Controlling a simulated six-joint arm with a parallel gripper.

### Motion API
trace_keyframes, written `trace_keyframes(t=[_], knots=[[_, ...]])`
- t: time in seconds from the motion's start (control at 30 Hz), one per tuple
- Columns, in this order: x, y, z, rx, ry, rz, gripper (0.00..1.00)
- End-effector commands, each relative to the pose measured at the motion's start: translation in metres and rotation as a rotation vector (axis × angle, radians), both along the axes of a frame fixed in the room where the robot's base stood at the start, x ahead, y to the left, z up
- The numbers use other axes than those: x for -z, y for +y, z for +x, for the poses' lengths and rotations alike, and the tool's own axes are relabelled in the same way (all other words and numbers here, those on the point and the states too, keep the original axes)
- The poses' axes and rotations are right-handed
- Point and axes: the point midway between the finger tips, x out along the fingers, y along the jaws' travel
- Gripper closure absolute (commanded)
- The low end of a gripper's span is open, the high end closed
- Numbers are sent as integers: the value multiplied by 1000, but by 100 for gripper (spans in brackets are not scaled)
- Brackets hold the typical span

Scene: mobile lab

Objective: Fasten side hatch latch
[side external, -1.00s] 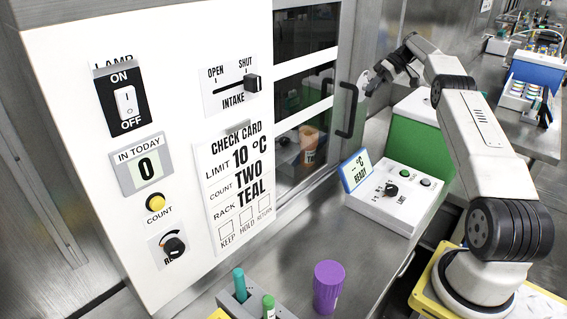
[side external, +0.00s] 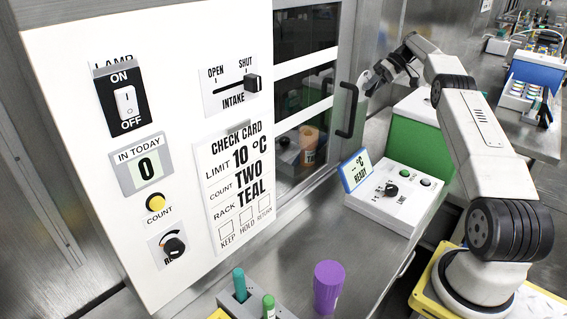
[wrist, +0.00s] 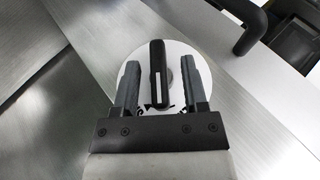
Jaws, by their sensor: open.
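The latch shows in the wrist view as a black lever (wrist: 158,78) with a pale stripe, on a round white disc (wrist: 180,52) bearing dark arrow marks. The lever points nearly straight up the picture. My gripper (wrist: 162,66) is open, with one finger on each side of the lever and a gap visible on both sides. In the side external view my gripper (side external: 372,80) is at the metal wall just right of the hatch; it largely hides the latch there. The hatch is a windowed door (side external: 306,62) with a black pull handle (side external: 350,110), which also shows in the wrist view (wrist: 248,28).
A white control box with a tilted display (side external: 356,170) stands on the bench below the hatch. A green and white box (side external: 412,128) stands under my forearm.

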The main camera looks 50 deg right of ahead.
Motion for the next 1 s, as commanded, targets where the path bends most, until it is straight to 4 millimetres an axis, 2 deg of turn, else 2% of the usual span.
trace_keyframes(t=[0.47, 1.0], knots=[[-1, 1, 0, 0, 1, -75, 44], [-2, 3, 0, -2, 1, -266, 44]])
